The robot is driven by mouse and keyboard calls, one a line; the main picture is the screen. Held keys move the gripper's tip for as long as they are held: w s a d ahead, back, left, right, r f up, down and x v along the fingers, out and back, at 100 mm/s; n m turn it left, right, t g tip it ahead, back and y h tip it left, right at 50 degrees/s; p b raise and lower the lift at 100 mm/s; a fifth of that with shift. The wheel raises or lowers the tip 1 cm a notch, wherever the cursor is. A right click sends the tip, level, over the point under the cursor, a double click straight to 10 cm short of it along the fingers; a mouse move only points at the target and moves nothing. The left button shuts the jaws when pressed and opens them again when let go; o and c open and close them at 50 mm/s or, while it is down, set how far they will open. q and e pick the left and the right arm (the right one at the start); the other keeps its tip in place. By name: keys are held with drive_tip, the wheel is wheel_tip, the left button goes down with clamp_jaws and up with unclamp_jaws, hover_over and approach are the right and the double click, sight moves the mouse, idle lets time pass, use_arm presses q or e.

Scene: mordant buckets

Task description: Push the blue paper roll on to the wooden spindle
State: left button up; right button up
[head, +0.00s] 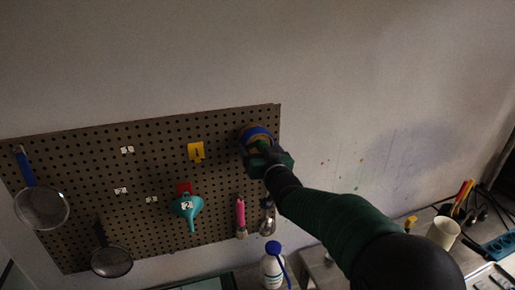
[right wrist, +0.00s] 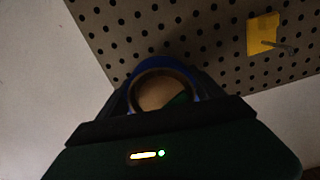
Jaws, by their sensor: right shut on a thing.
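The blue paper roll (head: 257,131) is at the upper right corner of the pegboard, in my right gripper (head: 258,147). In the right wrist view the roll (right wrist: 132,88) shows as a blue ring with a brown inner rim, between the dark fingers of the right gripper (right wrist: 160,95). The gripper is shut on the roll. A tan surface shows through the roll's opening; I cannot tell whether it is the wooden spindle. No spindle shows clearly, and the contact between roll and board is hidden. My left gripper is not in view.
The brown pegboard (head: 75,150) holds a yellow hook piece (head: 196,151), a teal funnel (head: 187,207), a pink-handled brush (head: 240,215) and two strainers (head: 41,208). A white bottle (head: 272,268) stands below. A cup (head: 443,232) stands at right.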

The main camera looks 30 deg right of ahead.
drive_tip(key=shift+x, duration=0.8)
drive_tip(key=shift+s, duration=0.15)
drive_tip(key=shift+s+a+b, duration=0.2)
drive_tip(key=shift+s+b, duration=0.15)
drive_tip(key=shift+s, duration=0.2)
drive_tip(key=shift+b+v, duration=0.7)
drive_tip(key=shift+v, duration=1.5)
drive_tip(key=shift+w+b, duration=0.1)
drive_tip(key=shift+b, duration=0.2)
drive_tip(key=shift+b, duration=0.45)
drive_tip(key=shift+x, duration=2.85)
drive_tip(key=o, duration=1.6)
